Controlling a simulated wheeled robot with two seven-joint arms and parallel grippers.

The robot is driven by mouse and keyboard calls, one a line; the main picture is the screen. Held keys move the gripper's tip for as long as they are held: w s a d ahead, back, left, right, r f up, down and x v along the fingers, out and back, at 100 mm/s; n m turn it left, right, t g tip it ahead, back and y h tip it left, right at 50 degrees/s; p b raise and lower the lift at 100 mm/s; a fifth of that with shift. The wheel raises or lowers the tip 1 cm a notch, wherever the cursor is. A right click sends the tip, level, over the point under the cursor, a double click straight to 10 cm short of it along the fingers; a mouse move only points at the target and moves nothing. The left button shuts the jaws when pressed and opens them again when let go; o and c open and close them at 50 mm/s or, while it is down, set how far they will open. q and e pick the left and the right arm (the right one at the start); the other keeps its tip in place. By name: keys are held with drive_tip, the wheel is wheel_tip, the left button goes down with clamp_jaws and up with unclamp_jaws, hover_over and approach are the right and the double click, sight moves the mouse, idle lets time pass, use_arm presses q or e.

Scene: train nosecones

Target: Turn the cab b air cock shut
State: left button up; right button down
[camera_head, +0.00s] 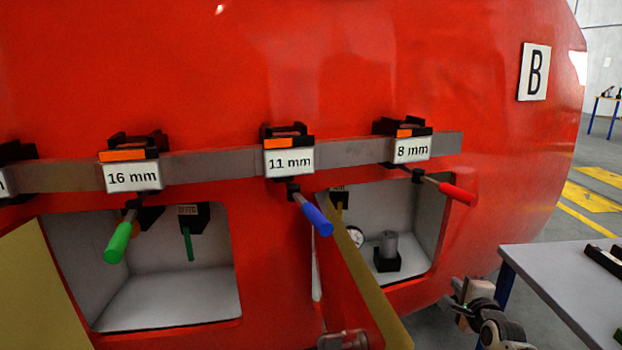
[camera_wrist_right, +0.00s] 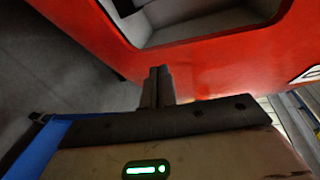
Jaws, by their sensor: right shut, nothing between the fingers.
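The red nosecone (camera_head: 330,60) carries a "B" plate (camera_head: 534,71). Its left bay (camera_head: 170,300) holds a green lever (camera_head: 188,244) hanging straight down from a labelled black block. Its right bay (camera_head: 432,225) holds a yellow lever (camera_head: 339,215) under a small label, partly hidden by the open door. Both labels are too small to read, so I cannot tell which lever is the air cock. My right gripper (camera_head: 458,285) is below and right of the right bay, clear of both levers. In the wrist view its fingers (camera_wrist_right: 157,87) are together and empty. My left gripper is out of view.
A rail (camera_head: 215,163) holds tools marked 16 mm, 11 mm and 8 mm, with green (camera_head: 118,243), blue (camera_head: 318,219) and red (camera_head: 457,193) handles jutting out. An open door (camera_head: 365,275) stands out between the bays. A grey table (camera_head: 570,280) stands at the right.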

drive_tip(key=s+d+f+n+g+h, duration=0.25)
drive_tip(key=d+f+n, duration=0.2)
drive_tip(key=n, duration=0.55)
drive_tip(key=s+d+f+n+g+h, duration=0.1)
drive_tip(key=s+d+f+n+g, duration=0.3)
drive_tip(key=n, duration=0.5)
drive_tip(key=s+a+f+n+t+y, duration=0.15)
drive_tip(key=s+a+f, duration=0.25)
drive_tip(key=s+a, duration=0.45)
drive_tip(key=s+a+f+n+y, duration=0.2)
drive_tip(key=s+a+f+y, duration=0.15)
drive_tip(key=s+a, duration=0.5)
drive_tip(key=s+a+r+y, duration=0.1)
drive_tip(key=s+a+r, duration=0.2)
drive_tip(key=s+a, duration=0.3)
drive_tip(key=s+a+r+y, duration=0.1)
drive_tip(key=s+a+r, duration=0.3)
drive_tip(key=s, duration=0.5)
drive_tip(key=shift+a+m+y+b, duration=0.35)
drive_tip(key=shift+a+b, duration=0.1)
drive_tip(key=shift+a, duration=0.7)
